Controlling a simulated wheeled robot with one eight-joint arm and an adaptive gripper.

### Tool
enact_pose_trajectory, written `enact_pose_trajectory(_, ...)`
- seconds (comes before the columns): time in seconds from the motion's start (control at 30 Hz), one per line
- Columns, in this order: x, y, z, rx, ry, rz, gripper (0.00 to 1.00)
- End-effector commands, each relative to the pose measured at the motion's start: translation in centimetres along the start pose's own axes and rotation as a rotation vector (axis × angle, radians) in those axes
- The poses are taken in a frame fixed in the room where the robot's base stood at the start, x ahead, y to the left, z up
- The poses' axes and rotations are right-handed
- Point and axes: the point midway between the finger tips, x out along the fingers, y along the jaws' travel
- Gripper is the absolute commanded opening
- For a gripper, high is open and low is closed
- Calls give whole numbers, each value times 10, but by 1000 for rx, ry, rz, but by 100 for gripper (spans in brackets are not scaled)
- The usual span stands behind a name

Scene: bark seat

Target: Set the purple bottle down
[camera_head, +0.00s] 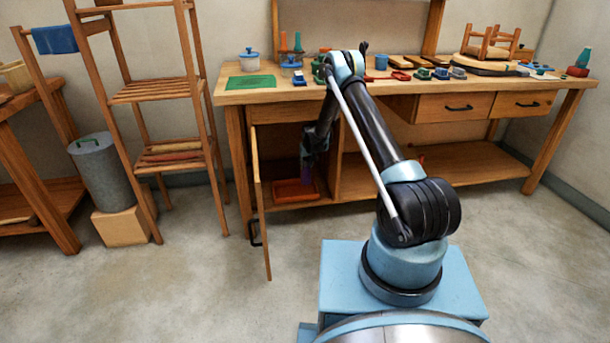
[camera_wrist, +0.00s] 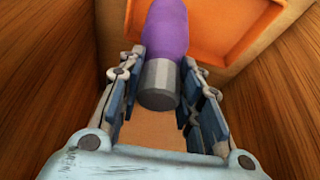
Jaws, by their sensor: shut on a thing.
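The purple bottle (camera_wrist: 166,32) with its grey cap end (camera_wrist: 159,85) lies between the two fingers of my gripper (camera_wrist: 163,68) in the wrist view. My gripper is shut on it. The cap end points toward my wrist, and the far end runs out of the frame over an orange tray (camera_wrist: 222,18). Whether the bottle touches the tray cannot be told. In the head view my gripper (camera_head: 310,155) is inside the open cabinet under the workbench, above the orange tray (camera_head: 296,190). Only a faint bit of purple shows there, mostly hidden.
The cabinet door (camera_head: 260,205) stands open toward me, left of my arm. Wooden walls close in on both sides in the wrist view. The workbench top (camera_head: 315,88) above holds several tools and pots. A wooden shelf rack (camera_head: 160,90) stands left; the front floor is clear.

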Motion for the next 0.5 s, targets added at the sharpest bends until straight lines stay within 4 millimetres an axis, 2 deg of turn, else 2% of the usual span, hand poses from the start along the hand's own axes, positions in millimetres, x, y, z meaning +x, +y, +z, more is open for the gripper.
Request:
enact_pose_trajectory(0.1, 7, 0, -18, 0, 0, 0, 0)
enact_pose_trajectory(0.27, 23, 0, -10, 1, 0, 0, 0)
enact_pose_trajectory(0.5, 33, 1, -5, 1, 0, 0, 0)
